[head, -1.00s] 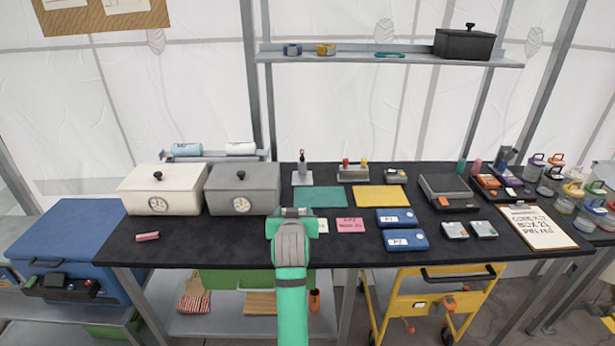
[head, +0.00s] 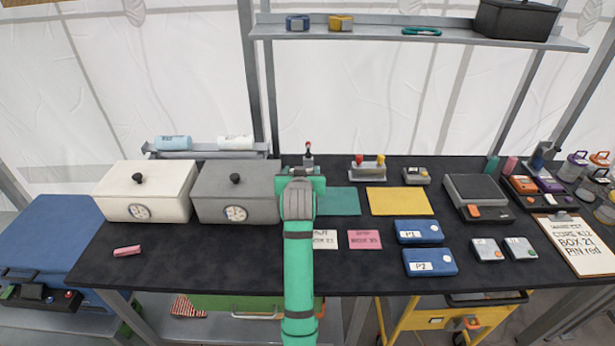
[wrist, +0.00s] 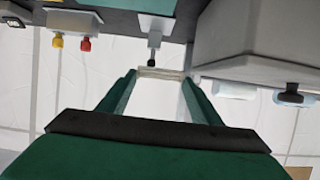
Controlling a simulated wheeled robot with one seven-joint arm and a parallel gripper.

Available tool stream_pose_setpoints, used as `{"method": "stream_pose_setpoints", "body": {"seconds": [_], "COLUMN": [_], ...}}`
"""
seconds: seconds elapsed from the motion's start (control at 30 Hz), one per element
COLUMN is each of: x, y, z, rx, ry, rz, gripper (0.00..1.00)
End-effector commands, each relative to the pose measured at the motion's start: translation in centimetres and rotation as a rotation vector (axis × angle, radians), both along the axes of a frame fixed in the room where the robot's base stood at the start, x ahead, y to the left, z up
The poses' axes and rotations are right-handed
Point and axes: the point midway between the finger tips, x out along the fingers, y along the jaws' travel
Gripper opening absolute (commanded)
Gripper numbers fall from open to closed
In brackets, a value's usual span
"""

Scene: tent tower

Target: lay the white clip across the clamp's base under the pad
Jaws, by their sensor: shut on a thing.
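In the wrist view, which looks upside down, the clamp (wrist: 154,40) shows just beyond my fingertips. My green gripper (wrist: 160,76) is shut on a pale bar, the white clip (wrist: 162,72), which spans the gap between the fingertips. The clip looks apart from the clamp, but the depth is hard to judge. The clip is hidden in the head view.
A grey lidded box (head: 235,195) stands close on the left, with a white lidded box (head: 145,192) beyond. A block with red and yellow knobs (head: 367,170) stands right of the clamp. Green (head: 340,201) and yellow (head: 398,201) mats lie in front.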

Motion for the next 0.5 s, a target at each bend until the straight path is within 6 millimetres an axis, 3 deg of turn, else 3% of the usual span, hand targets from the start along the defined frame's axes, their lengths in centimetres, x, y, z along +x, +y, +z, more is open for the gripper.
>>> {"method": "stream_pose_setpoints", "body": {"seconds": [0.33, 0.5], "x": [7.2, 9.5], "y": [-1.3, -1.5], "z": [-3.2, -6.4], "rx": [0.001, 0.001], "ry": [0.002, 0.005], "rz": [-0.001, 0.002], "gripper": [0.38, 0.38]}}
